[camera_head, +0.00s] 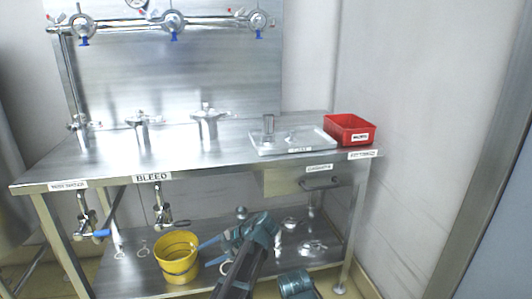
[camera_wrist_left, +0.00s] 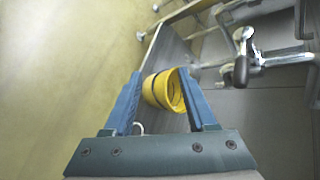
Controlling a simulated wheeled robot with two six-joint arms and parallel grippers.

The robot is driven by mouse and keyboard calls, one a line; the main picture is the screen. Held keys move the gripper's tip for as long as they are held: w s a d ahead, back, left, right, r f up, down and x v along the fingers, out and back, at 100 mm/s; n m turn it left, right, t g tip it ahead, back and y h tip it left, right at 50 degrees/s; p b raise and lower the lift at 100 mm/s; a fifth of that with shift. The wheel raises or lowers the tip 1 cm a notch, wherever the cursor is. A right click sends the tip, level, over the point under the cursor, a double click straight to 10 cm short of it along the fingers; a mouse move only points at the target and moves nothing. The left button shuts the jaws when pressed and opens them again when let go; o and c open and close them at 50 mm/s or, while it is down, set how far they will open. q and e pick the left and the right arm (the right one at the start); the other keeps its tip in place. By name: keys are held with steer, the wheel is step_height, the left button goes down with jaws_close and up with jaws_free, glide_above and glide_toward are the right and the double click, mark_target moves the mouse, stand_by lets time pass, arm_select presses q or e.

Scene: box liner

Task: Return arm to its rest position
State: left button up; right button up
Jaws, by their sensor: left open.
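My left gripper (camera_head: 204,256) has its blue fingers apart, pointing left toward the yellow bucket (camera_head: 178,262), just right of it in the head view. In the left wrist view the gripper (camera_wrist_left: 159,72) is open. The bucket (camera_wrist_left: 163,92) shows beyond and between its fingertips, with nothing visibly gripped. The bucket stands upright on the lower shelf (camera_head: 200,284) of the steel bench.
The steel bench top (camera_head: 110,160) carries fittings, a clear tray (camera_head: 270,150) and a red bin (camera_head: 348,130). Valves (camera_head: 160,212) hang below the front edge, near a drawer (camera_head: 300,180). A bench leg (camera_head: 352,235) stands at the right.

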arm_select(q)
steer(key=s+d+f+n+h, duration=0.25)
steer(key=s+f+h, duration=0.2)
steer(key=s, duration=0.25)
steer(key=s+d+f+n+h, duration=0.2)
steer(key=s+f+n+h, duration=0.15)
steer(key=s+h, duration=0.35)
steer(key=s+d+m+y, duration=0.1)
steer(key=s+d+m, duration=0.15)
steer(key=d, duration=0.35)
steer(key=s+d+m+y, duration=0.1)
steer(key=s+d+m, duration=0.1)
steer(key=s+d, duration=0.25)
step_height(320, 180, up, 33)
steer(key=p, duration=3.4)
steer(key=shift+d+r+g, duration=0.2)
steer(key=shift+d+g, duration=0.2)
steer(key=shift+d, duration=0.05)
